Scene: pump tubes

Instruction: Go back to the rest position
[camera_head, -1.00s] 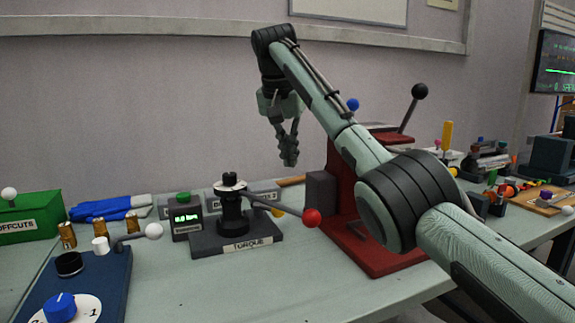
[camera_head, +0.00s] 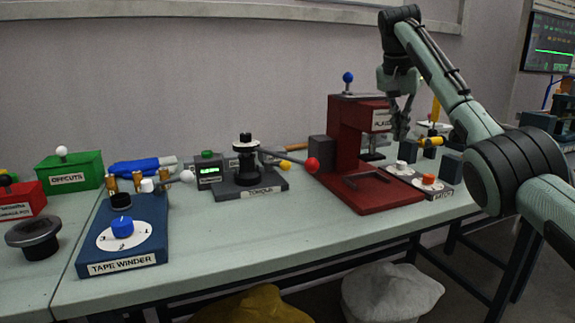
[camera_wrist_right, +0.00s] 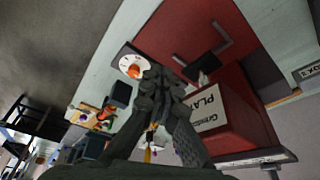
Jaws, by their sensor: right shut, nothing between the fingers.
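My right gripper (camera_head: 401,128) hangs from the raised right arm at the right of the head view. It is shut and empty, in front of the right side of the red press (camera_head: 345,140) and above the bench. In the right wrist view the shut fingers (camera_wrist_right: 157,80) show in the middle, with the red press (camera_wrist_right: 245,125) to their right. My left gripper is not in view.
The bench (camera_head: 225,235) carries a blue tape winder (camera_head: 150,235), a torque stand (camera_head: 265,187) with a red-balled lever, a green offcuts box (camera_head: 75,173) and a red box (camera_head: 28,203). Yellow and white sacks (camera_head: 392,292) stand below the front edge.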

